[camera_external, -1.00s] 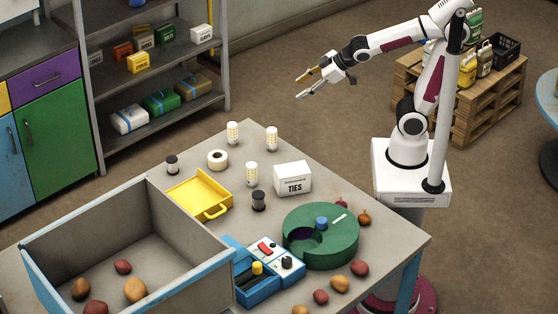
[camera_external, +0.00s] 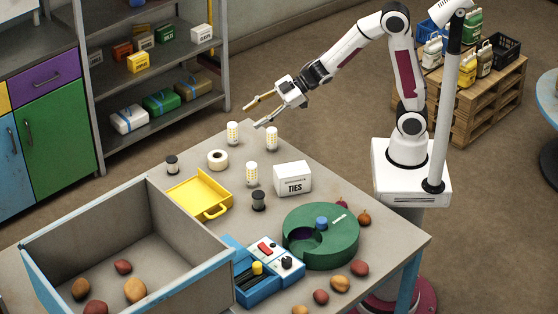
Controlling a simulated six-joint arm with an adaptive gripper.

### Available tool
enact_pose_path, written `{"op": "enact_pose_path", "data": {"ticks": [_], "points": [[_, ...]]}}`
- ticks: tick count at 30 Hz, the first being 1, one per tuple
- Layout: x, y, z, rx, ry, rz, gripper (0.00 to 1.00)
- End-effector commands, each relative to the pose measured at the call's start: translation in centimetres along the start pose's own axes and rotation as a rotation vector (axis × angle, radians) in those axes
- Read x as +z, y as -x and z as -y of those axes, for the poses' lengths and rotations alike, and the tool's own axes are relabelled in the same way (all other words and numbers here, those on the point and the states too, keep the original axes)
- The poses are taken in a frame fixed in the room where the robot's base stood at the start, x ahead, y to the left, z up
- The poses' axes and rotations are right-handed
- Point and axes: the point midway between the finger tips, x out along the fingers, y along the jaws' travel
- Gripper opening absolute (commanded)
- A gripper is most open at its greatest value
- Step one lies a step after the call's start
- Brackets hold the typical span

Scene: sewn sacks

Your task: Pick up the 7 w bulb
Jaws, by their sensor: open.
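Three white bulbs with yellow-dotted bodies stand upright on the table. One bulb (camera_external: 233,133) is at the back corner, one bulb (camera_external: 271,138) is to its right, and one bulb (camera_external: 251,174) is nearer the middle. Their wattage marks are too small to read, so I cannot tell which is the 7 w bulb. My gripper (camera_external: 252,114) is open and empty. Its fingers point down and left, above and behind the two back bulbs, apart from them.
A tape roll (camera_external: 217,160), dark-lidded jars (camera_external: 172,164) (camera_external: 259,201), a yellow tray (camera_external: 202,193) and a white TIES box (camera_external: 293,179) stand near the bulbs. A large grey bin (camera_external: 190,218), a blue case (camera_external: 253,291) and a green round container (camera_external: 334,247) fill the front.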

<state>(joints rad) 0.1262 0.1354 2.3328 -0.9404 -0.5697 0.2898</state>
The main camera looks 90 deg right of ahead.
Motion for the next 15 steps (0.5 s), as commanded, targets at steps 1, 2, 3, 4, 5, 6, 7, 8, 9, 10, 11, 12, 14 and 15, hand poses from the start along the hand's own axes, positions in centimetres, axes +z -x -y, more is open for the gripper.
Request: {"op": "enact_pose_path", "data": {"ticks": [1,2,3,4,5,6,7,8,9,10,11,12,14,15], "points": [[0.3,-0.8,0.7,-0.035,0.0,-0.015,0.46],[0.4,-1.1,1.2,-0.057,0.003,-0.027,0.46],[0.4,-1.6,1.9,-0.087,0.003,-0.044,0.46],[0.5,-1.9,2.4,-0.109,0.003,-0.056,0.46],[0.6,-2.3,2.9,-0.133,0.002,-0.068,0.46],[0.7,-2.6,3.6,-0.164,0.0,-0.085,0.46],[0.8,-2.9,4.2,-0.189,-0.001,-0.097,0.46],[0.8,-3.1,4.7,-0.213,-0.004,-0.11,0.46],[1.0,-3.4,5.5,-0.245,-0.009,-0.127,0.46],[1.1,-3.5,6.1,-0.271,-0.013,-0.138,0.46],[1.2,-3.7,6.6,-0.295,-0.018,-0.151,0.46],[1.4,-3.8,7.3,-0.328,-0.025,-0.166,0.46],[1.5,-3.9,8.4,-0.375,-0.036,-0.189,0.46],[1.6,-3.9,9.0,-0.403,-0.044,-0.202,0.46]]}}
